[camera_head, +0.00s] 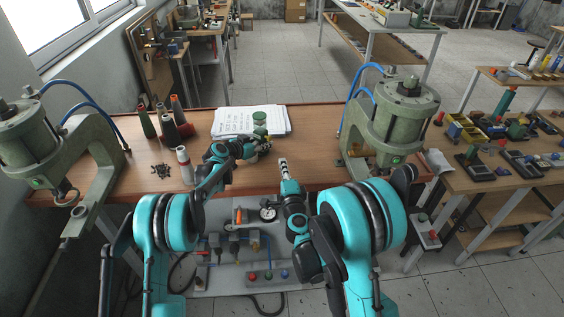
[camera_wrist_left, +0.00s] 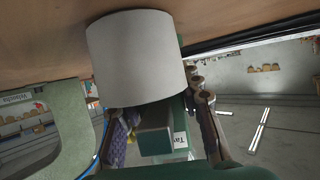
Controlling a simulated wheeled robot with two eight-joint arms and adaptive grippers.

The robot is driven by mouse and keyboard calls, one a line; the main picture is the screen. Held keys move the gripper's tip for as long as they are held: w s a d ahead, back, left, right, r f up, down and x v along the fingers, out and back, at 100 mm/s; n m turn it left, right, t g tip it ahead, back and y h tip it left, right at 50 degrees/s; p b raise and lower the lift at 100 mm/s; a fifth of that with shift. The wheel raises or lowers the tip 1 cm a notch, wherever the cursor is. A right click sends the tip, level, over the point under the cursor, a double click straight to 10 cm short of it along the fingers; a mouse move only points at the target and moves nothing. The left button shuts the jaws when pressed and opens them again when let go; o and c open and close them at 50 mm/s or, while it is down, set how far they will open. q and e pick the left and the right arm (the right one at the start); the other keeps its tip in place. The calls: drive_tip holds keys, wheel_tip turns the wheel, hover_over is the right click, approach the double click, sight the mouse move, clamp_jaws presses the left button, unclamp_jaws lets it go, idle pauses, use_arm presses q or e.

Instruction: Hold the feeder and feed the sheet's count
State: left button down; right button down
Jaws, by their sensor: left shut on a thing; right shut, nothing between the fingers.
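My left gripper (camera_head: 264,145) is over the middle of the bench, just in front of a stack of white printed sheets (camera_head: 232,124). Its fingers are shut on a dark green block (camera_wrist_left: 160,138) with a white label, probably the feeder; its label is only partly in view. The sheet's print is too small to read. A white cylinder (camera_wrist_left: 140,58) fills much of the left wrist view. My right gripper (camera_head: 283,162) is shut and empty at the bench's front edge.
Green presses stand at the left (camera_head: 28,140) and right (camera_head: 395,115) of the wooden bench (camera_head: 315,130). Thread cones (camera_head: 178,110), a white spool (camera_head: 185,165) and dark screws (camera_head: 161,171) lie left of the sheets. A valve panel (camera_head: 243,245) is below the front edge.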

idle(0.4)
use_arm(q)
drive_tip(key=c, duration=1)
unclamp_jaws()
drive_tip(key=shift+o, duration=0.2)
drive_tip(key=shift+a, duration=0.1)
